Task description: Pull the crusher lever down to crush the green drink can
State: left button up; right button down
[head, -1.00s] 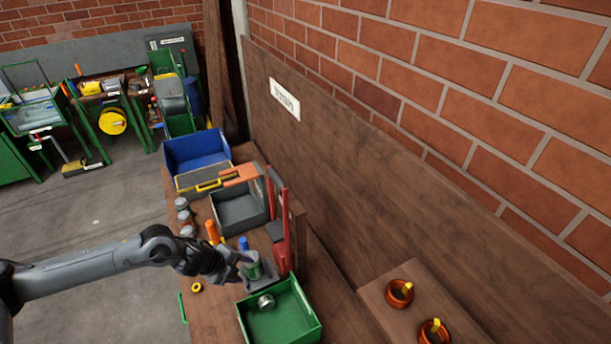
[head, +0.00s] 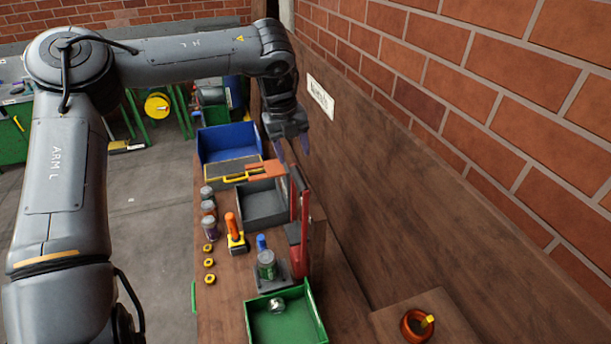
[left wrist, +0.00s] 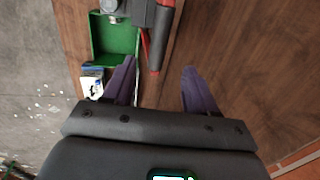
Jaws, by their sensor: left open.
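The green can (head: 267,268) stands upright on the grey base (head: 256,281) of the crusher, at the front of the bench in the head view. The crusher's red upright and lever (head: 305,220) rise just right of the can. My left gripper (head: 292,146) is up beyond the crusher, near the wall board, with its purple fingers apart and empty. In the left wrist view the gripper (left wrist: 160,86) is open. A red and dark bar of the crusher (left wrist: 157,45) shows ahead, between the finger directions. My right gripper is not in view.
A green tray (head: 314,318) holding a metal can (head: 277,306) stands in front of the crusher. A grey bin (head: 262,208) and a blue bin (head: 228,138) stand behind. An orange-handled tool (head: 232,228), jars and yellow rings lie left. A wooden board and brick wall bound the right.

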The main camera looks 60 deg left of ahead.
aim_at(299, 178)
pick_arm(q)
jog(key=f, duration=0.3)
jog(key=w+f+p, duration=0.1)
jog(key=f, duration=0.5)
jog(key=shift+w+d+f+p, duration=0.2)
jog(key=shift+f+p, duration=0.05)
jog(key=shift+p, duration=0.15)
jog(key=shift+c, duration=0.3)
grip_shut()
